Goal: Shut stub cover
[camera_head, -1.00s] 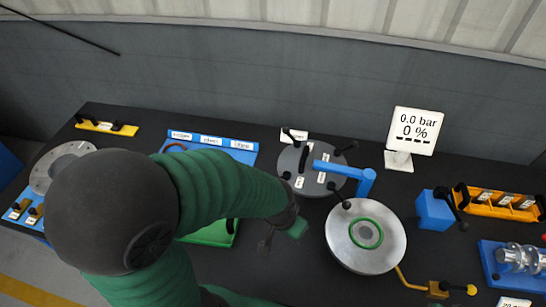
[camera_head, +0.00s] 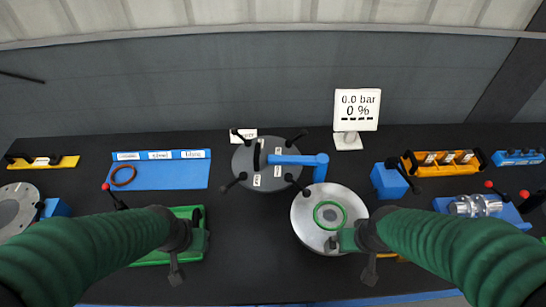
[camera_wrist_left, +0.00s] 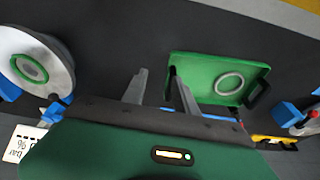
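The dark grey round cover (camera_head: 243,164) with several black handles hangs on a blue arm (camera_head: 300,160), swung off to the back left of the stub. The silver flanged stub (camera_head: 304,215) carries a green ring (camera_head: 318,210) and is uncovered; it also shows in the left wrist view (camera_wrist_left: 55,60). My left gripper (camera_head: 176,275) hovers over the front of the table, left of the stub; its fingers are apart and empty in the left wrist view (camera_wrist_left: 158,88). My right gripper (camera_head: 370,272) is in front of the stub's right side, its finger opening not clear.
A green tray (camera_head: 190,212) lies under my left arm, near the gripper. A blue board (camera_head: 180,175) with a brown ring is at the back left. A blue block (camera_head: 388,182), an orange rack (camera_head: 440,168) and a display sign (camera_head: 357,110) stand to the right.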

